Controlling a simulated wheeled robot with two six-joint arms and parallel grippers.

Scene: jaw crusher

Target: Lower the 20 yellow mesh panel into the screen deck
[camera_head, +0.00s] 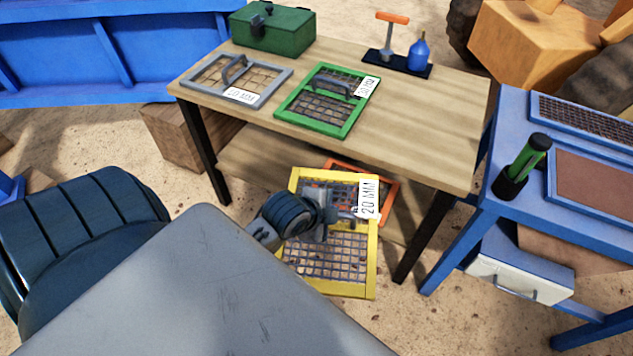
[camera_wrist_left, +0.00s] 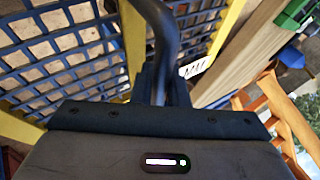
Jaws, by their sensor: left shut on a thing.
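The yellow mesh panel (camera_head: 326,285), with a white 20 MM label, hangs in front of the wooden table in the head view. My left gripper (camera_head: 334,213) is shut on its handle near the panel's middle. In the left wrist view the dark bar of the handle (camera_wrist_left: 165,38) rises from the jaws, with the panel's mesh (camera_wrist_left: 70,45) and yellow frame behind it. The gripper hides part of the mesh. I cannot make out the screen deck for certain. My right gripper is not in view.
On the table (camera_head: 425,130) lie a grey panel (camera_head: 190,87) and a green panel (camera_head: 318,129), with a green toolbox (camera_head: 272,30) behind. An orange panel (camera_head: 388,200) is partly hidden behind the yellow one. A blue bench (camera_head: 510,105) with framed screens stands right.

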